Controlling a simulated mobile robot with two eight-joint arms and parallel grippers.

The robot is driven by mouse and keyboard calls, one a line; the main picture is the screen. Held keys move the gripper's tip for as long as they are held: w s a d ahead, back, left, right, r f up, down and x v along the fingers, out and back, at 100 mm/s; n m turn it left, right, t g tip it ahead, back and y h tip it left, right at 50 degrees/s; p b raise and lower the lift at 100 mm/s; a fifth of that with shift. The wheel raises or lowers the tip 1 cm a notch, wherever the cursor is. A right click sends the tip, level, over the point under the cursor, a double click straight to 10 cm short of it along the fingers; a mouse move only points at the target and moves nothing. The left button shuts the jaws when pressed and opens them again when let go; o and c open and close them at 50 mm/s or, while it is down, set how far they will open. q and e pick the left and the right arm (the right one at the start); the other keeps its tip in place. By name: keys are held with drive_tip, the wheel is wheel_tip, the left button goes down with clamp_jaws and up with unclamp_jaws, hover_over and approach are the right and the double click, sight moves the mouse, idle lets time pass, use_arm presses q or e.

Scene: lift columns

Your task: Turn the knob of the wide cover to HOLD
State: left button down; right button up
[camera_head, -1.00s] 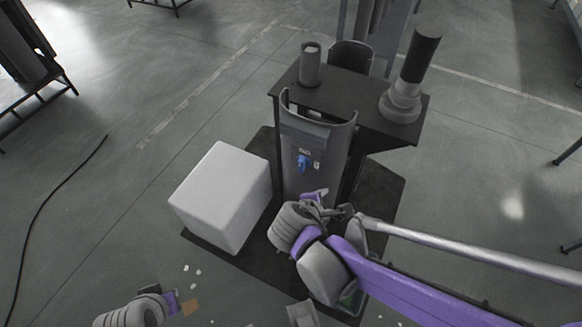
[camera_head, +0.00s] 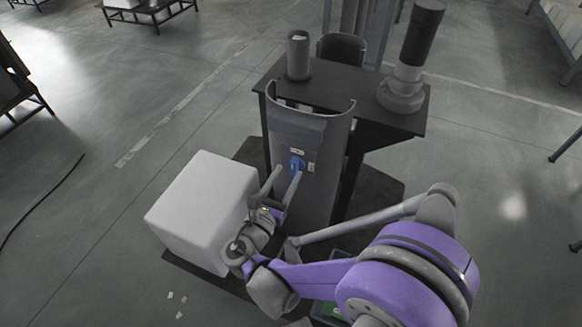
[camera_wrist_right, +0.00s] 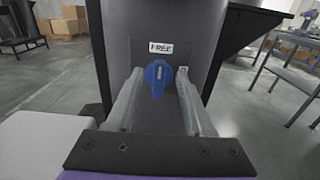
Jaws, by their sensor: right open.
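The wide cover (camera_head: 310,200) is a tall dark curved panel in front of the black table. Its blue knob (camera_head: 296,164) is on the front, and it also shows in the right wrist view (camera_wrist_right: 158,78). A FREE label (camera_wrist_right: 160,48) is above the knob, whose pale mark stands upright toward it. A second label (camera_head: 311,168) is to the right of the knob, mostly hidden by a finger in the wrist view. My right gripper (camera_head: 287,171) is open, its fingertips on either side of the knob in the wrist view; contact cannot be told. My left gripper is out of view.
A white block (camera_head: 205,200) stands on the floor left of the cover, close to my right gripper. The black table (camera_head: 345,95) behind carries a small cylinder (camera_head: 299,55) and a tall dark column (camera_head: 410,60). Open floor lies further left.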

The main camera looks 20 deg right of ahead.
sight(292, 166)
drive_tip(key=shift+x, duration=1.9)
clamp_jaws()
